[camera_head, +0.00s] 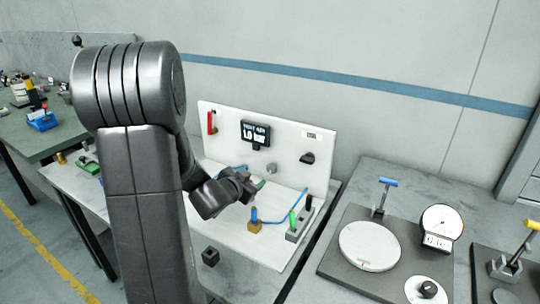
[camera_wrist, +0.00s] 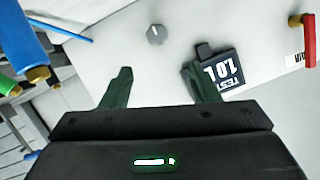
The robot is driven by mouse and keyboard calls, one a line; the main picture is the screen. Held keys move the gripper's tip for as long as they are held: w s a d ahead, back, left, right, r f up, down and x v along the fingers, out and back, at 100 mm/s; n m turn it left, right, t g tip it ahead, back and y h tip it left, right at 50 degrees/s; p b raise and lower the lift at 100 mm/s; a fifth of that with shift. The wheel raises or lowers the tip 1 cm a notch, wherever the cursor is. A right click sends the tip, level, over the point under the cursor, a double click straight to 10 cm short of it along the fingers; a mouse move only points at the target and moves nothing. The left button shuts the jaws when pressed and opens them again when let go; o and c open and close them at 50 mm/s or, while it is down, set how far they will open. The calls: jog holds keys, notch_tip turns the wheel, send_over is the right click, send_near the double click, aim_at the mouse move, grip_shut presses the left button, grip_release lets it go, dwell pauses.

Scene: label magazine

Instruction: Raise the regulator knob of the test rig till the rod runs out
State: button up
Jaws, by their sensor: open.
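The test rig is a white upright panel (camera_head: 230,120) with a white base plate. The regulator knob is a small grey round knob (camera_head: 271,168) on the panel, below and right of a black display (camera_head: 255,133) reading 1.0 bar. In the wrist view the knob (camera_wrist: 155,34) shows a pale mark, and the display (camera_wrist: 217,76) appears turned over. My gripper (camera_head: 252,184) is open and empty in front of the panel. In the wrist view its green fingers (camera_wrist: 158,75) are spread, with the knob beyond their tips, apart from them. I cannot make out the rod clearly.
A red handle (camera_head: 211,122) and a black knob (camera_head: 307,158) are on the panel. A brass fitting (camera_head: 254,226), blue hose (camera_head: 290,212) and grey block (camera_head: 298,233) with green and black parts stand on the base. A gauge bench is at right.

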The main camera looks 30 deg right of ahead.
aim_at(271, 170)
jog(key=shift+n+y, duration=0.3)
jog(key=shift+n, duration=0.3)
jog(key=x, duration=0.4)
jog(key=p+x, duration=0.1)
jog(key=x, duration=0.4)
jog(key=p+x, duration=0.1)
jog(key=x, duration=0.3)
jog(key=shift+s+d+f, duration=0.15)
jog(key=shift+d, duration=0.35)
jog(key=shift+c, duration=0.2)
jog(key=c, duration=0.9)
jog(key=shift+f, duration=0.15)
